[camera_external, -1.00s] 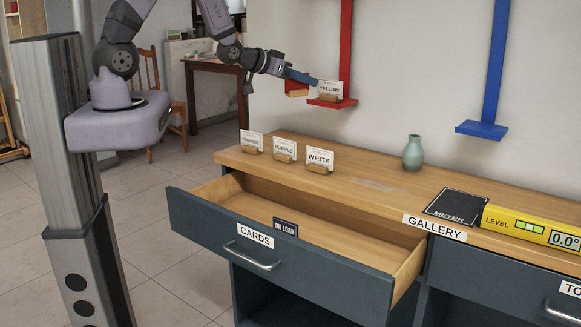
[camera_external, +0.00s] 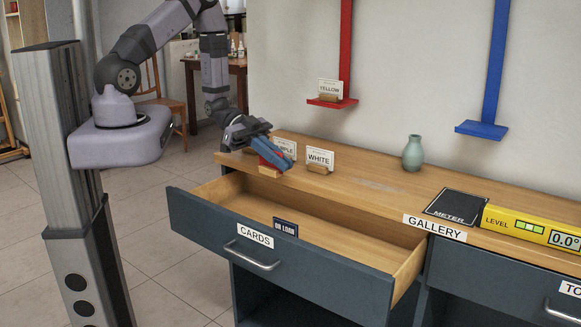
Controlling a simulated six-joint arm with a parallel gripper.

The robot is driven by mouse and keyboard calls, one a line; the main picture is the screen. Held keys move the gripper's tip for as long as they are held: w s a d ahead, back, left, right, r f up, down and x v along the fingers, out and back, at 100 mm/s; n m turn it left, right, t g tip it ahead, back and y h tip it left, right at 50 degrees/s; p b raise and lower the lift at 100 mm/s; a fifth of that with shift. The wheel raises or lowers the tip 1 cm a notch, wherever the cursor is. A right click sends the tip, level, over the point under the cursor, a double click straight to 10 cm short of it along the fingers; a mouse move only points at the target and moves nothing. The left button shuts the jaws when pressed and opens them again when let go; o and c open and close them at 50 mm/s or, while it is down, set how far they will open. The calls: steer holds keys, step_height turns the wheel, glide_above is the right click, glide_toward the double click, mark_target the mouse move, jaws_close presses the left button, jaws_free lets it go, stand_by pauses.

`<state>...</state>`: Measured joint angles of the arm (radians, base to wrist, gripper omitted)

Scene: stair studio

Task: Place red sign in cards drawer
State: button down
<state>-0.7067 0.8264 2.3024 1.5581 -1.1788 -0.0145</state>
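My gripper (camera_external: 272,155), with blue fingers, is shut on the red sign (camera_external: 268,164), a small red card in a wooden base. Its face is mostly hidden by the fingers. It is held near the left front edge of the counter, above the back left of the cards drawer. The cards drawer (camera_external: 205,225) is pulled open, dark blue-grey with a pale wooden inside and a CARDS label. A dark ON LOAN sign (camera_external: 285,227) stands at its front wall; the visible drawer floor is otherwise bare.
PURPLE (camera_external: 286,146) and WHITE (camera_external: 320,158) signs stand on the counter close to my gripper. A green vase (camera_external: 413,153), the METER pad (camera_external: 459,206) and a yellow level (camera_external: 530,227) are further right. The YELLOW sign (camera_external: 329,88) stands on the red wall shelf (camera_external: 345,103).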

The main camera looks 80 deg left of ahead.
steer(key=shift+s+d+f+m+h, duration=0.2)
steer(key=shift+s+d+m+h, duration=0.1)
steer(key=shift+s+d, duration=0.25)
steer(key=shift+a, duration=0.1)
